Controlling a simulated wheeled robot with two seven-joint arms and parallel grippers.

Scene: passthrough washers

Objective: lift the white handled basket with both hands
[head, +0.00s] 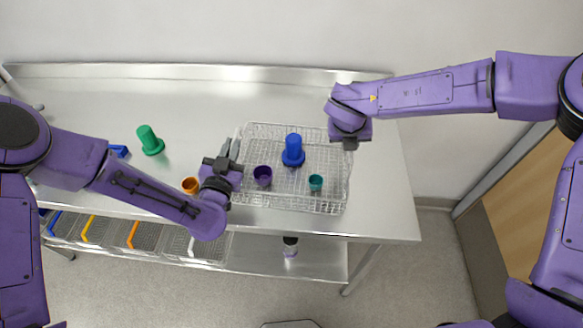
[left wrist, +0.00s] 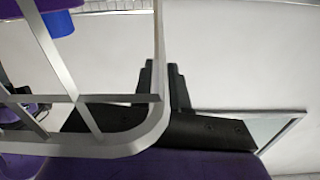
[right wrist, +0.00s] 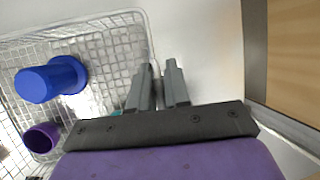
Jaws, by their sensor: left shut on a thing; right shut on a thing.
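The wire-mesh handled basket (head: 290,207) looks silvery white and sits on the steel table. A blue item (head: 293,150), a purple cup (head: 263,175) and a teal cup (head: 316,183) stand in it. My left gripper (head: 233,150) is at the basket's left side; in the left wrist view its fingers (left wrist: 161,75) are shut on the basket's rim (left wrist: 160,40). My right gripper (head: 349,144) is at the right side, over the rim; in the right wrist view its fingers (right wrist: 160,80) are close together at the basket's edge (right wrist: 146,30), partly hiding the contact.
A green item (head: 149,141), a blue piece (head: 119,151) and an orange cup (head: 190,185) stand on the table (head: 385,200) left of the basket. Several bins (head: 140,236) are on the lower shelf. A wall is behind the table.

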